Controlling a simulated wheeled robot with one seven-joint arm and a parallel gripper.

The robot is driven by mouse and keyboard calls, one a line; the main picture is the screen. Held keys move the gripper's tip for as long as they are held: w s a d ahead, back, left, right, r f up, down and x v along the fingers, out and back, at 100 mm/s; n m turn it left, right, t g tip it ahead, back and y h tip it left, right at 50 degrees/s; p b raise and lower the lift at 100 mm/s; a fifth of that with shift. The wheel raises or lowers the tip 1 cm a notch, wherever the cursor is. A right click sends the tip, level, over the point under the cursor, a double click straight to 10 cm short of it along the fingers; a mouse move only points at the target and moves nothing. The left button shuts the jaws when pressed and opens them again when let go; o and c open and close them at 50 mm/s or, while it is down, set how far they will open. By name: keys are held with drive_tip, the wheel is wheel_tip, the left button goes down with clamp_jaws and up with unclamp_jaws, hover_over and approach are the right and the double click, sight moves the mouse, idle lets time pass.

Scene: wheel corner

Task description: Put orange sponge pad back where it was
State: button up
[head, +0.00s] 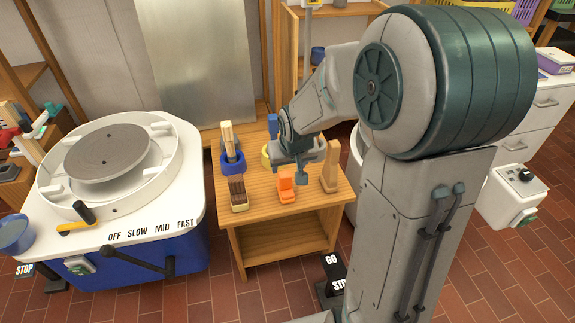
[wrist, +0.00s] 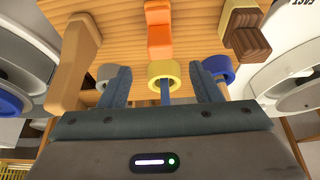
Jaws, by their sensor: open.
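The orange sponge pad (head: 286,188) appears to be the orange piece at the front middle of the small wooden table (head: 262,220). It also shows at the top middle of the wrist view (wrist: 158,40), with a paler part at its far end. My gripper (head: 301,172) is over the table, behind and slightly right of the orange piece in the head view. In the wrist view my gripper (wrist: 160,78) has its two fingers wide apart, with nothing held between them. The orange piece lies beyond the fingertips, apart from them.
Behind are a blue holder (head: 232,163) with wooden tools and a yellow holder (wrist: 163,68). A pottery wheel (head: 107,152) is at left.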

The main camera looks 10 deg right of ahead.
drive_tip(key=s+r+g, duration=0.1)
drive_tip(key=s+r, duration=0.1)
drive_tip(key=s, duration=0.8)
drive_tip(key=s+r+g, duration=0.2)
drive_tip(key=s+r, duration=0.1)
drive_tip(key=s, duration=0.7)
drive_tip(key=shift+r, duration=0.3)
